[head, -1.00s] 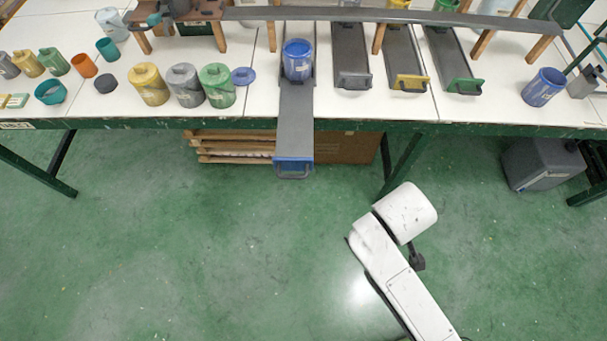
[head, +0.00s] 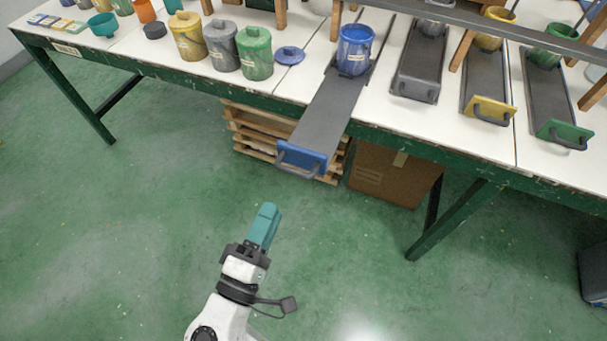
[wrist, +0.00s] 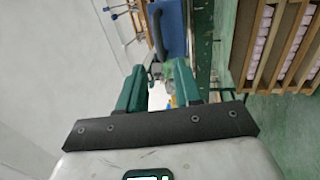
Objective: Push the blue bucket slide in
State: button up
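The blue bucket (head: 355,50) stands upright on the rear part of a long dark slide (head: 332,105). This slide juts out past the table's front edge, over the floor. Its front end has a blue plate (head: 303,157) with a handle. My gripper (head: 267,211), with teal fingers, is in front of and below that plate in the head picture, apart from it. In the wrist view, the two fingers (wrist: 159,80) are spread with a gap between them and hold nothing. The blue plate (wrist: 172,28) and its dark handle show beyond the fingertips.
Grey (head: 418,90), yellow (head: 489,108) and green (head: 560,133) slides lie on the table to the right. Lidded yellow, grey and green pots and a blue lid (head: 289,55) stand left. Wooden pallets (head: 250,130) and a cardboard box (head: 390,172) are under the table. The front floor is clear.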

aim_at(291, 170)
jog(key=x, duration=1)
jog(key=shift+w+d, duration=0.15)
jog(key=shift+c, duration=0.5)
grip_shut()
